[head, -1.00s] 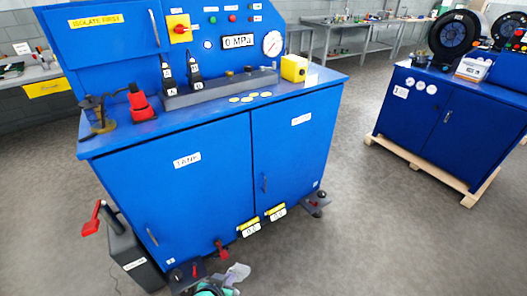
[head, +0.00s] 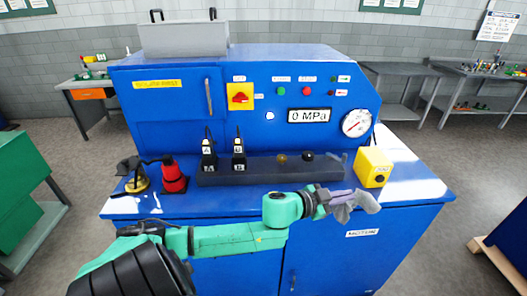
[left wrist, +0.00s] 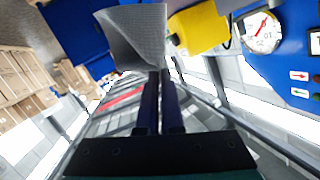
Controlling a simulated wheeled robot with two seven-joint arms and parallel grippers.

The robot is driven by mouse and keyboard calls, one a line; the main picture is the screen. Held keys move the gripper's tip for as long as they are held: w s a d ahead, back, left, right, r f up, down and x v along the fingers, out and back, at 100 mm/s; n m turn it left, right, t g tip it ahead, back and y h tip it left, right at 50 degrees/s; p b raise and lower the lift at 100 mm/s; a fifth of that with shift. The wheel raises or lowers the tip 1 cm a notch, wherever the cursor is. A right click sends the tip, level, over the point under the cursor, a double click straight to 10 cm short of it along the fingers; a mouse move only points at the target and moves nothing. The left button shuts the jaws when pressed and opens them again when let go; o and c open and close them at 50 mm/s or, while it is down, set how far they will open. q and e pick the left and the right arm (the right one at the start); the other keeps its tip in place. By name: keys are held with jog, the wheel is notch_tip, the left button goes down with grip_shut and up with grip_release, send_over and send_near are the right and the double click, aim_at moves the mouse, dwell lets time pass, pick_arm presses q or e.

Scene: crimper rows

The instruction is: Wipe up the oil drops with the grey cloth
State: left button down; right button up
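The grey cloth (head: 364,202) hangs from the tips of my left gripper (head: 338,198), in front of the right part of the blue bench top (head: 418,183). In the left wrist view the fingers (left wrist: 159,74) are close together on the bunched cloth (left wrist: 138,36). I cannot tell whether the cloth touches the bench top. No oil drops show now; my left arm and gripper cover part of the strip in front of the dark rack (head: 265,171). My right gripper is not in view.
A yellow box (head: 374,167) stands just behind the cloth, below the pressure gauge (head: 356,123). A red cone-shaped item (head: 173,177) and a small yellow-based item (head: 137,183) stand at the left. The bench top's right end is clear.

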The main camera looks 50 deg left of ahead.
pick_arm(q)
jog(key=s+a+r+m+g, duration=0.1)
jog(key=s+a+r+g, duration=0.1)
jog(key=s+a+g, duration=0.35)
jog(key=s+a+r+m+g+h, duration=0.1)
jog(key=s+a+r+m+g, duration=0.1)
jog(key=a, duration=0.6)
jog(key=s+a+r+m+g, duration=0.1)
jog(key=s+a+r+g, duration=0.1)
jog(key=s+a+g, duration=0.3)
jog(key=shift+t, duration=0.95)
jog(key=f+b, duration=0.1)
jog(key=f, duration=0.2)
jog(key=w+a+f+b, duration=0.1)
jog(key=f+b, duration=0.1)
jog(key=f, duration=0.1)
jog(key=f+b, duration=0.2)
jog(key=f, duration=0.1)
jog(key=shift+w+a, duration=0.15)
jog(key=shift+w, duration=0.05)
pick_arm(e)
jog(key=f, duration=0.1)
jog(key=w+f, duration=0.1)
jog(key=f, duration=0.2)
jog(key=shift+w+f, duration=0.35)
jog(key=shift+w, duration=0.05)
pick_arm(q)
grip_release()
jog(key=shift+r, duration=0.1)
